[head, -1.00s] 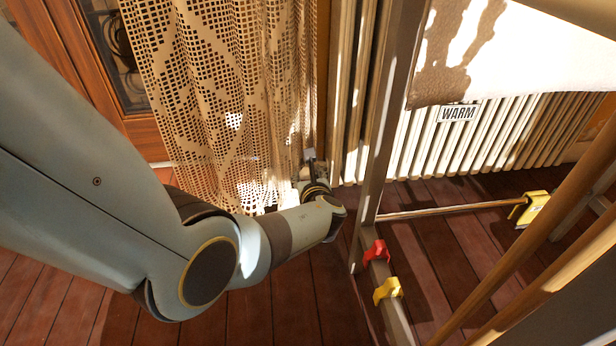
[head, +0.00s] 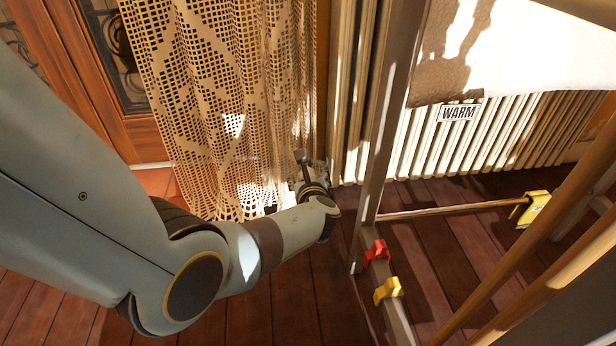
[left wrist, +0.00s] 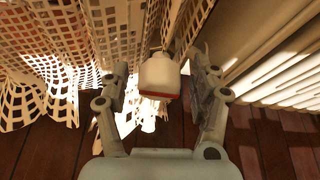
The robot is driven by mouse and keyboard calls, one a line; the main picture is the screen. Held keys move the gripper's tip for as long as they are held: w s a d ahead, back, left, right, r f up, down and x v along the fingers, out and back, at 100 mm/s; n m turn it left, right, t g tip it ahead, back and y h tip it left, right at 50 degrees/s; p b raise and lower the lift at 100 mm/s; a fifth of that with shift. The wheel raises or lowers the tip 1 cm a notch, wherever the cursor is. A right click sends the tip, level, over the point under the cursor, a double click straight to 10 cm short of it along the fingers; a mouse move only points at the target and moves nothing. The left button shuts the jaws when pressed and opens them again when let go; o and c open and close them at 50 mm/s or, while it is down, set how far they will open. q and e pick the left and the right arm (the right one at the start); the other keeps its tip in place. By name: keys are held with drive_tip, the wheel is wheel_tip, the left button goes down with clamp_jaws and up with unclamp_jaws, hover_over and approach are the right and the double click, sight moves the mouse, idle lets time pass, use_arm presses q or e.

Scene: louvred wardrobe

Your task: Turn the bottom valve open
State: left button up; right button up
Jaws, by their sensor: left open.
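The bottom valve is a white, rounded knob with a red band at its lower edge (left wrist: 159,76), in the upper middle of the left wrist view. My left gripper (left wrist: 158,72) is open, with one finger on each side of the knob. Gaps show between the knob and both fingers, so it is not gripped. In the head view, my left gripper (head: 306,165) is low between the lace curtain and the radiator. I cannot make out the valve there. My right gripper is in neither view.
A lace curtain (head: 215,90) hangs left of the gripper. A pale ribbed radiator (head: 480,135) with a WARM sign (head: 459,113) stands behind a wooden rack (head: 378,130). Red (head: 376,251) and yellow (head: 388,290) clips sit on the rack's lower rail. Dark floorboards (head: 300,285) lie below.

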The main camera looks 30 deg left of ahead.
use_arm(q)
drive_tip(key=v, duration=0.7)
drive_tip(key=shift+s, duration=0.2)
drive_tip(key=shift+d+r, duration=0.1)
drive_tip(key=shift+d, duration=0.05)
